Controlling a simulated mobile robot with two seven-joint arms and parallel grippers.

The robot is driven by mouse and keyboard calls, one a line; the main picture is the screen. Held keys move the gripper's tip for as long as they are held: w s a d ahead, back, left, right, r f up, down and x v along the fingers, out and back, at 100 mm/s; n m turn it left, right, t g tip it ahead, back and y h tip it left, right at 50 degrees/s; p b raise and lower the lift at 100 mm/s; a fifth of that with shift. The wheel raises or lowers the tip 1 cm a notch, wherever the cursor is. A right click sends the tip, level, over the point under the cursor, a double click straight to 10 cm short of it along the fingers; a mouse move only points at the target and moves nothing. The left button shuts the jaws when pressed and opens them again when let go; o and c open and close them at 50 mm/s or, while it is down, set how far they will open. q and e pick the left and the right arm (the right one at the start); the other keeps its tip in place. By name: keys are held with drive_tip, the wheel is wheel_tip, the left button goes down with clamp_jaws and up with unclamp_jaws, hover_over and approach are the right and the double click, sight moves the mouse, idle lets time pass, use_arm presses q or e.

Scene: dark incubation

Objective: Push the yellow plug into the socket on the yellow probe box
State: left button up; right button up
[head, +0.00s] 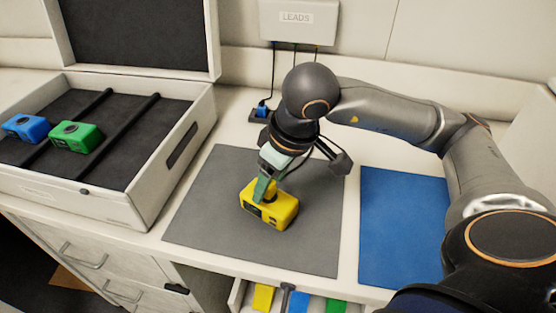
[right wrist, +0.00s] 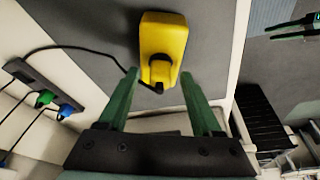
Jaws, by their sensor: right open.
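The yellow probe box (head: 270,211) lies on the grey mat, and it also shows in the right wrist view (right wrist: 162,30). In the right wrist view, the yellow plug (right wrist: 160,69) is at the near end of the box, with a black cable leading to it from the left. I cannot tell how deep the plug sits in the socket. My right gripper (head: 263,190) is above the box, its green fingers partly covering the plug in the head view. Its fingers (right wrist: 158,75) are open, one on each side of the plug.
A dark holder (right wrist: 45,87) keeps a green and a blue plug. An open white case (head: 125,208) at left holds a blue box (head: 28,128) and a green box (head: 76,136). A blue mat (head: 400,220) is clear at right. An open drawer (head: 238,293) is in front.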

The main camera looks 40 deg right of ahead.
drive_tip(key=p+v, duration=0.1)
drive_tip(key=v, duration=1.1)
drive_tip(key=shift+r, duration=0.25)
drive_tip(key=shift+s, duration=0.15)
